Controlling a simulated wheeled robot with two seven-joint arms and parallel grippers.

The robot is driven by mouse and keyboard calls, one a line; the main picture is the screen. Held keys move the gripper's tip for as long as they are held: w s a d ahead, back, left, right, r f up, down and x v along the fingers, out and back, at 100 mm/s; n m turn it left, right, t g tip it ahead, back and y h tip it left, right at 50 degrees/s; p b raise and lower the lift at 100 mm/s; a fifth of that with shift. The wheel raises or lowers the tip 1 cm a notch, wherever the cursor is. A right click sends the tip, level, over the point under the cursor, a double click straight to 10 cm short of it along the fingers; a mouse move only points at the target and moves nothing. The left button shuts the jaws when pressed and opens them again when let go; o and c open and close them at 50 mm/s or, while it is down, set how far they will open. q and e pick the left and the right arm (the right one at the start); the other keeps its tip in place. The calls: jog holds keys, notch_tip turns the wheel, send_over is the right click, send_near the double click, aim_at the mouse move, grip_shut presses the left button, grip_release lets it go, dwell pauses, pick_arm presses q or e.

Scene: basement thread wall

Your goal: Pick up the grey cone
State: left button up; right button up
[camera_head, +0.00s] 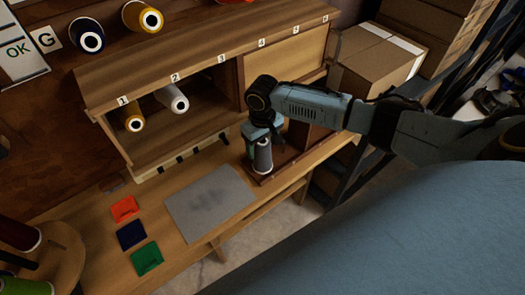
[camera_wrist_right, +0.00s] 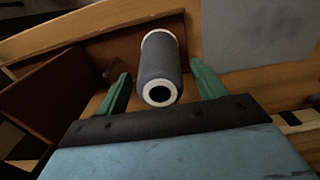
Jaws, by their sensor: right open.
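The grey cone (camera_head: 262,156) stands upright in a low brown tray on the wooden bench, right of the grey mat. In the right wrist view the grey cone (camera_wrist_right: 161,68) shows its pale rim and dark hole, between and slightly beyond the green fingers. My right gripper (camera_head: 259,148) is at the cone from above. In the wrist view the right gripper (camera_wrist_right: 160,92) is open, with one finger on each side of the cone and visible gaps between. My left gripper is not in view.
The grey mat (camera_head: 209,203) and red, blue and green cards lie left. Cardboard boxes (camera_head: 377,62) stand at right.

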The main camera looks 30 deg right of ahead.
jog(key=shift+c, duration=0.4)
jog(key=shift+r, duration=0.1)
grip_shut()
notch_tip(320, 180, up, 10)
jog(key=shift+p, duration=0.4)
